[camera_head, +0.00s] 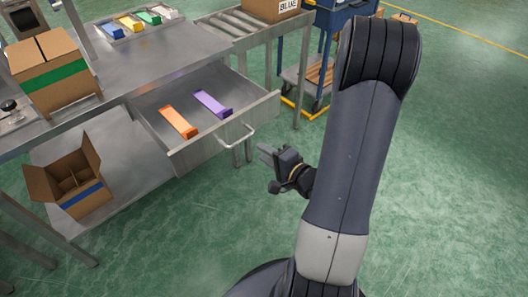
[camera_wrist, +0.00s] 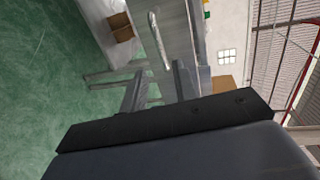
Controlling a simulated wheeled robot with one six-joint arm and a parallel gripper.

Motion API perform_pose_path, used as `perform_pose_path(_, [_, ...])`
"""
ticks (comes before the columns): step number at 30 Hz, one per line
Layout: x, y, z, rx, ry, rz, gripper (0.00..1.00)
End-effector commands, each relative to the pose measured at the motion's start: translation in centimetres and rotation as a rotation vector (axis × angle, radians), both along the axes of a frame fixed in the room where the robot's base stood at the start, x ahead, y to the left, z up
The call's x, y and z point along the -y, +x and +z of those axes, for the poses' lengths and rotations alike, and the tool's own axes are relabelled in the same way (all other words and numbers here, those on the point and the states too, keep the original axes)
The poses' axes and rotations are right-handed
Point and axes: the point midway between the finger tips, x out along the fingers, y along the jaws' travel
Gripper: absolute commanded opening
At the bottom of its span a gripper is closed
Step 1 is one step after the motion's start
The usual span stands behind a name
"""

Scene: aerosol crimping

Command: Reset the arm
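My gripper (camera_head: 267,154) is in front of the open drawer (camera_head: 155,128), just to the right of and below its handle (camera_head: 236,139) in the head view. It looks empty. In the wrist view the two fingers of my gripper (camera_wrist: 158,88) stand apart with a clear gap between them. The drawer handle (camera_wrist: 158,40) shows beyond the fingertips there. My arm (camera_head: 350,150) rises on the right of the head view and bends down to the gripper.
The drawer holds an orange strip (camera_head: 178,121) and a purple strip (camera_head: 212,103). An open carton (camera_head: 75,185) stands on the lower shelf, and a green-banded carton (camera_head: 52,72) on the bench. A blue cart (camera_head: 340,20) stands behind. Green floor (camera_head: 460,150) on the right is clear.

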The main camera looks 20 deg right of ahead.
Motion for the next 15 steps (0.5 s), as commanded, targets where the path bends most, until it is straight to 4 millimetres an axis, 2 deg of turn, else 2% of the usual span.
perform_pose_path(8, [-0.1, 0.3, -0.1, 0.000, -0.001, 0.001, 0.28])
perform_pose_path(15, [-0.8, 2.3, -0.6, 0.001, -0.002, 0.006, 0.28])
